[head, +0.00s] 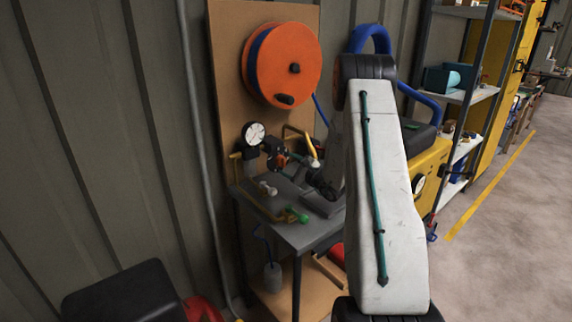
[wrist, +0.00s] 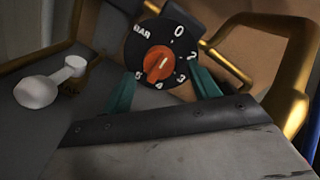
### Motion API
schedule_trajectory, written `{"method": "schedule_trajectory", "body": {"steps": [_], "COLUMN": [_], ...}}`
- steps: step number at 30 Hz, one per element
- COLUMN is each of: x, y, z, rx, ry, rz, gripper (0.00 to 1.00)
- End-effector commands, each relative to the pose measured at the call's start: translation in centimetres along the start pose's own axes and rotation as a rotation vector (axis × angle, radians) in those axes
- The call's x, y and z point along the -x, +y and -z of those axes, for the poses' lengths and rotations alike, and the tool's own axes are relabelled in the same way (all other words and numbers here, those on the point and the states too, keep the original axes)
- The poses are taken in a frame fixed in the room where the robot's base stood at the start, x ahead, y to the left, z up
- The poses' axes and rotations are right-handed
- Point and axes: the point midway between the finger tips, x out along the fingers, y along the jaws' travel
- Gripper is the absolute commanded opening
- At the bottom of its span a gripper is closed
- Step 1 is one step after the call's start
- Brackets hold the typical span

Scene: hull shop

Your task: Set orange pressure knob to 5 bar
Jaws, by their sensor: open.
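The orange pressure knob (wrist: 157,64) sits on a round black dial with white numbers and the word BAR, seen in the wrist view. A pale mark on the knob points up and right; I cannot tell its exact reading. The 5 (wrist: 138,76) is at the dial's lower left, and 0 (wrist: 179,30) at the upper right. My gripper (wrist: 163,73) is open, its teal fingers standing apart on either side of the lower dial, with nothing visible between them but the dial and knob. The knob also shows small in the head view (head: 279,161), just left of my gripper.
A white pressure gauge (head: 255,133) stands beside the knob. Yellow pipes (wrist: 290,22) flank the dial. A pale lever handle (wrist: 38,92) lies left in the wrist view. An orange hose reel (head: 287,62) hangs above. A grey bench (head: 306,235) is below; open floor is at right.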

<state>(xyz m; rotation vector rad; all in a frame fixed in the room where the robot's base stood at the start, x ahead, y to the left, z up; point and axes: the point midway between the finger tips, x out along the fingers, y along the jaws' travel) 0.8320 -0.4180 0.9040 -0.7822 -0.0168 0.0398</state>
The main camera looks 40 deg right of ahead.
Motion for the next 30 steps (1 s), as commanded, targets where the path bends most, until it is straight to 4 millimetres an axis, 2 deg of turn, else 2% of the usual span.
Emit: {"method": "schedule_trajectory", "body": {"steps": [3, 6, 14, 15, 18, 20, 30], "x": [-1.5, -2.1, -2.3, -2.3, -2.3, -2.3, -2.3], "y": [0.1, 0.1, 0.0, 0.0, 0.0, 0.0, 0.1], "z": [-0.1, 0.0, 0.0, 0.0, 0.0, 0.0, 0.0], "rx": [0.001, 0.001, 0.0, 0.0, 0.0, 0.0, -0.032], "ry": [-0.001, -0.001, 0.0, 0.0, 0.0, 0.0, -0.002], "rz": [-0.001, -0.001, -0.001, -0.001, -0.001, -0.001, 0.001], "gripper": [0.6, 0.6, 0.6, 0.58, 0.3, 0.16, 0.16]}}
